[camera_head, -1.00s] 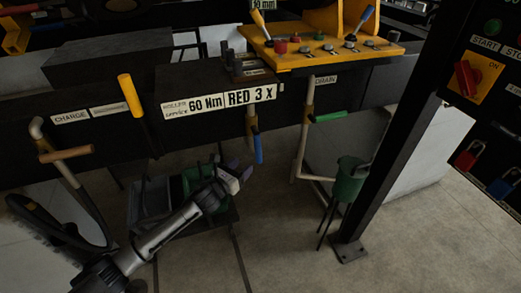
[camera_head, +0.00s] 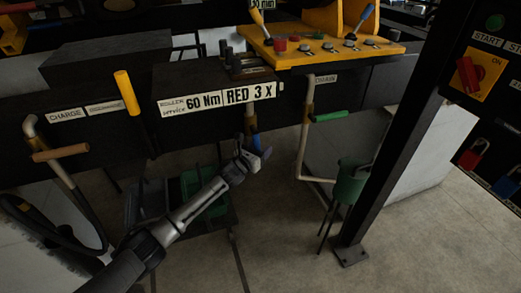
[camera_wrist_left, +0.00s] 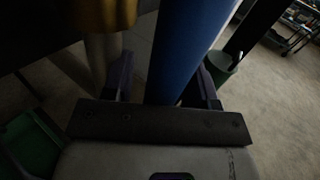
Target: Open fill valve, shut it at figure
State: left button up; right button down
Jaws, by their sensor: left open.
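A valve with a blue lever (camera_head: 256,143) hangs below the black panel, under the "60 Nm RED 3 x" sign. No fill label is legible. My left gripper (camera_head: 260,158) is open at the lower end of this lever. In the left wrist view the blue lever (camera_wrist_left: 188,45) stands between the two spread fingers of the left gripper (camera_wrist_left: 166,80); I cannot tell whether they touch it. A brass-coloured pipe part (camera_wrist_left: 105,20) is at upper left there. A small figure ending in "mm" (camera_head: 262,3) is cut off by the top edge. My right gripper is not in view.
A green drain lever (camera_head: 329,116) and a green funnel (camera_head: 349,182) stand to the right. A tan charge lever (camera_head: 60,154) and a yellow lever (camera_head: 129,93) are to the left. A dark post (camera_head: 385,150) rises at right. Green and grey bins sit below.

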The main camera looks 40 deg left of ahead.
pick_arm(q)
grip_shut()
dwell(0.6)
